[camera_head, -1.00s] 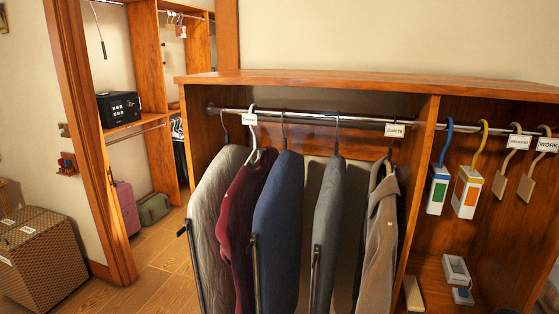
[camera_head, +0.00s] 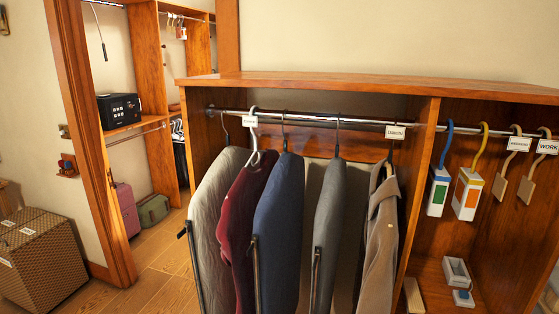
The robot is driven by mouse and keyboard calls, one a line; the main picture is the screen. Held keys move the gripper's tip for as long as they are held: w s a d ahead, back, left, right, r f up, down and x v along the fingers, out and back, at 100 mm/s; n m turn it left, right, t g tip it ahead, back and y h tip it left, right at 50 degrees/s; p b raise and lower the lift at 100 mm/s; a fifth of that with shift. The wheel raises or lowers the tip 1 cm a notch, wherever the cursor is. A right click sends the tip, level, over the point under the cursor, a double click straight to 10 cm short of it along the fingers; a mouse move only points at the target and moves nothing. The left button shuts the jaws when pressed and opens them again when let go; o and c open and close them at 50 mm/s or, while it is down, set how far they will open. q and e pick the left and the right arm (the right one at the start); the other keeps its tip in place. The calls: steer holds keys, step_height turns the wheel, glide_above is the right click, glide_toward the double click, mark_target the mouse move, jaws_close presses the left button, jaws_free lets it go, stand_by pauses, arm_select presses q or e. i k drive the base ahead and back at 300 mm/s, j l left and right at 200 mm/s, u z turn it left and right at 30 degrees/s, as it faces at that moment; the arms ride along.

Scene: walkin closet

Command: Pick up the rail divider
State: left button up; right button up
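Several white tags hang on the chrome rail and could be rail dividers; I cannot tell which one the task means. One tag (camera_head: 250,121) is at the left by the maroon garment, and another (camera_head: 396,132) is above the tan coat. At the right, a tag (camera_head: 518,144) and one reading "WORK" (camera_head: 547,146) sit by two tan hooked pieces, a left one (camera_head: 500,188) and a right one (camera_head: 526,188). Neither of my grippers is in view.
Several garments, including a blue one (camera_head: 279,210) and a tan coat (camera_head: 381,240), fill the left bay. Two white hooked boxes (camera_head: 438,190) (camera_head: 467,193) hang in the right bay. Small grey-white items (camera_head: 457,270) lie on its lower shelf. Open floor (camera_head: 165,280) is at the left.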

mark_target(507, 163)
steer(key=z, duration=1.35)
